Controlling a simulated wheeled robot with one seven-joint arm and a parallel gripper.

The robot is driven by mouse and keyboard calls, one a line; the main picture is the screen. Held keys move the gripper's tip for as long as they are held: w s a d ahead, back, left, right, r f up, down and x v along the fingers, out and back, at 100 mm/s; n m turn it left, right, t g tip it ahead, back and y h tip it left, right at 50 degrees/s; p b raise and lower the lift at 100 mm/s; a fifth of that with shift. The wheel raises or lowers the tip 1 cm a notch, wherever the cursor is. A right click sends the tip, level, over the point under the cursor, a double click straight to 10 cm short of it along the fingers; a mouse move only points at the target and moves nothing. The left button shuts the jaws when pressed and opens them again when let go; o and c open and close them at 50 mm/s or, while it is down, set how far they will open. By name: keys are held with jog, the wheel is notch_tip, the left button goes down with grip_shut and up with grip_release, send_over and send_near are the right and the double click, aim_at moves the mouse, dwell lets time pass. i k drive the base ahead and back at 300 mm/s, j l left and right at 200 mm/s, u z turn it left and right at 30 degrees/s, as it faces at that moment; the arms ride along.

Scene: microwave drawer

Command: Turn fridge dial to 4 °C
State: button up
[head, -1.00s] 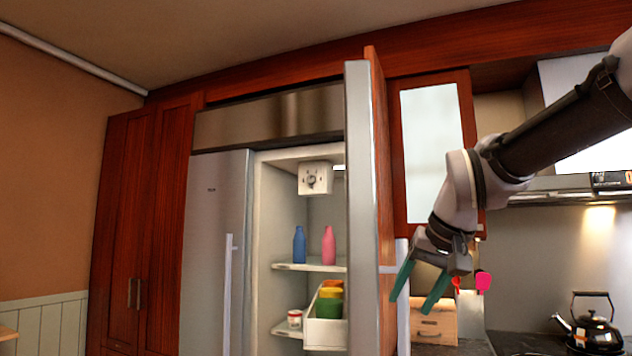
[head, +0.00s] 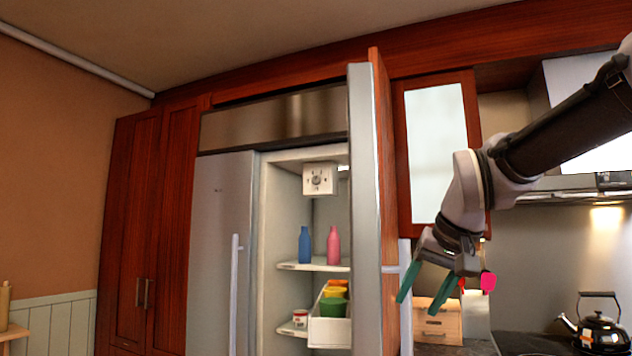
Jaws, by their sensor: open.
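The fridge dial (head: 317,180) is a small round knob on a white box with dark marks around it, high inside the open fridge compartment. The marks are too small to read. The fridge's right door (head: 364,210) stands open, seen nearly edge-on, between the compartment and my arm. My gripper (head: 418,298) is open and empty, with green fingers pointing down. In the picture it is right of the open door, below and to the right of the dial, and well apart from it.
A blue bottle (head: 305,245) and a pink bottle (head: 333,246) stand on the shelf below the dial. A wooden box (head: 438,321) and black kettle (head: 598,326) stand on the counter at right.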

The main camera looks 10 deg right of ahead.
aim_at(316, 180)
jog(key=k+j, duration=0.15)
jog(key=i+j+z, duration=0.15)
jog(key=j, duration=0.25)
jog(key=i+j+z, duration=0.1)
jog(key=j, duration=0.35)
jog(key=i+j+z, duration=0.15)
jog(key=j, duration=0.3)
jog(key=j+z, duration=0.15)
jog(key=j, duration=0.3)
jog(key=i, duration=0.05)
